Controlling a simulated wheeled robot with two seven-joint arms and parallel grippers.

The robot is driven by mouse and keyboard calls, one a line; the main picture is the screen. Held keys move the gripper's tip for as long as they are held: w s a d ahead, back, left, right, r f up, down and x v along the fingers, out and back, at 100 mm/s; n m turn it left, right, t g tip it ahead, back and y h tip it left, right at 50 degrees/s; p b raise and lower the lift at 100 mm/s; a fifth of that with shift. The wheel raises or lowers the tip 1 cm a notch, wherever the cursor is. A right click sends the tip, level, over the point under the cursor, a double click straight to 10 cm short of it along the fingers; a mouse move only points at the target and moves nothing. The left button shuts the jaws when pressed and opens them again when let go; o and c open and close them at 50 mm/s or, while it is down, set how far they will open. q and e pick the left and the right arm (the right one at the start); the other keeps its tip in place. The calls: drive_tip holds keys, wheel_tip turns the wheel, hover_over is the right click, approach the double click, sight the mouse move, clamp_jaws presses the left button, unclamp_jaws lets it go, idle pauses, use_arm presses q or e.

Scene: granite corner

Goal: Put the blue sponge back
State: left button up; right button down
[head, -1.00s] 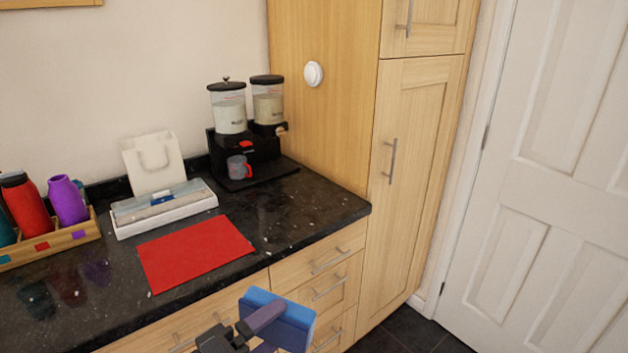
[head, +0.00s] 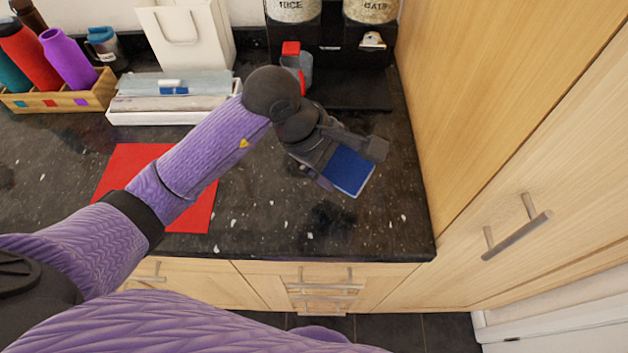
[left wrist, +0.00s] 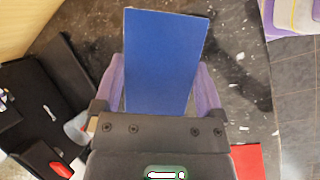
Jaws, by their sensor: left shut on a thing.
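The blue sponge (head: 348,172) is a flat blue block over the right part of the dark counter in the head view. It also fills the middle of the left wrist view (left wrist: 163,62). My left gripper (head: 330,165) is shut on it, with one purple finger on each side (left wrist: 160,85). I cannot tell whether the sponge touches the counter. My left arm crosses in front of the red mat (head: 190,217) and hides part of it. My right gripper is not in view.
A black dispenser stand (head: 345,90) with a grey-and-red mug (head: 298,68) stands behind the gripper. A white tray (head: 150,118), a white bag (head: 185,35) and a wooden bottle rack (head: 60,102) are to the left. A tall wooden cabinet (head: 500,130) bounds the right. Bare counter (head: 280,228) lies in front.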

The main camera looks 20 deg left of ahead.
sight(318, 197)
use_arm(q)
drive_tip(key=a+n+g, duration=0.1)
drive_tip(key=a+r+n+g, duration=0.1)
drive_tip(key=a+g, duration=0.1)
drive_tip(key=shift+r+n+y, duration=0.15)
drive_tip(key=shift+n+y, duration=0.15)
drive_tip(key=shift+y, duration=0.1)
drive_tip(key=shift+s+a+f+n, duration=0.15)
drive_tip(key=shift+a+f+n, duration=0.15)
drive_tip(key=shift+a+f, duration=0.25)
wheel_tip(318, 197, down, 8)
drive_tip(key=shift+d+f+b, duration=0.1)
drive_tip(key=shift+b, duration=0.55)
drive_tip(key=shift+f, duration=0.25)
drive_tip(key=shift+c, duration=0.5)
drive_tip(key=o, duration=0.9)
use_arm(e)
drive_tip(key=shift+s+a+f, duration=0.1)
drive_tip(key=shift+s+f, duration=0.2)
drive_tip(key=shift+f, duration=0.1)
use_arm(q)
drive_tip(key=shift+r, duration=0.15)
